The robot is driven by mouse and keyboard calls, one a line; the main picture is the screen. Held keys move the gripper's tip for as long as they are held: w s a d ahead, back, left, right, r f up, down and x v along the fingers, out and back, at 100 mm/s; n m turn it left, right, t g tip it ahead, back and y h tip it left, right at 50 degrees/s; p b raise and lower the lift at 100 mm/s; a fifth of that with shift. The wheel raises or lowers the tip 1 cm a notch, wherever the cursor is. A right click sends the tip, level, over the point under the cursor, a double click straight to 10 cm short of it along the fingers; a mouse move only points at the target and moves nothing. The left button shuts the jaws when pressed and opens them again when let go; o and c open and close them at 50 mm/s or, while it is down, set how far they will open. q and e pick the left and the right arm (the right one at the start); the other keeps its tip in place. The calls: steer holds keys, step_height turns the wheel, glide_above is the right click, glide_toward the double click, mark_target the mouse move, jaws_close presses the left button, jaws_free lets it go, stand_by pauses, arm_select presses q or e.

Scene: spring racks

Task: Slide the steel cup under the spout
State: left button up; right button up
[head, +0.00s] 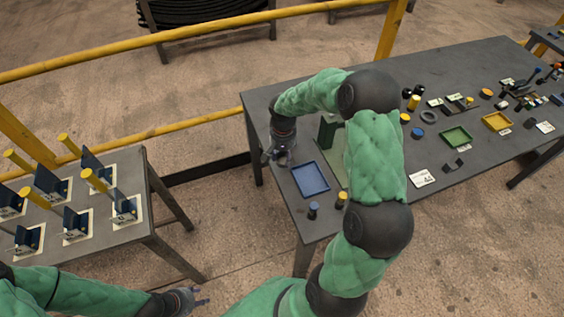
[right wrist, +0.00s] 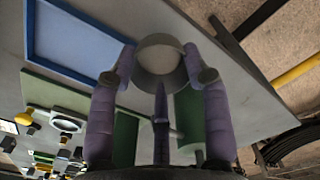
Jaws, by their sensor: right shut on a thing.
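The steel cup (right wrist: 158,62) shows in the right wrist view as a grey round cup, between the two fingers of my right gripper (right wrist: 165,75). The fingers touch its sides. In the head view my right gripper (head: 279,157) is low over the table's left end, and the cup is too small to make out. A dark green upright stand (head: 327,131) is to its right, partly behind my right arm; it also shows behind the fingers in the wrist view (right wrist: 188,118). The spout cannot be made out clearly. My left gripper (head: 200,297) is open and empty, off the table.
A blue tray (head: 310,178) lies close to the right gripper. Small blue and yellow-topped pieces (head: 341,199) stand at the table's front edge. Green (head: 457,136) and yellow (head: 497,121) trays lie further right among loose parts. A second table (head: 150,240) carries spring racks.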

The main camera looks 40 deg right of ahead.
mark_target(282, 161)
steer(key=shift+w+f, duration=0.15)
steer(key=shift+f, duration=0.05)
steer(key=shift+w+f+b, duration=0.15)
steer(key=shift+f+b, duration=0.5)
steer(key=shift+f, duration=1)
steer(key=shift+f, duration=0.15)
steer(key=o, duration=1)
steer(key=shift+o, duration=0.2)
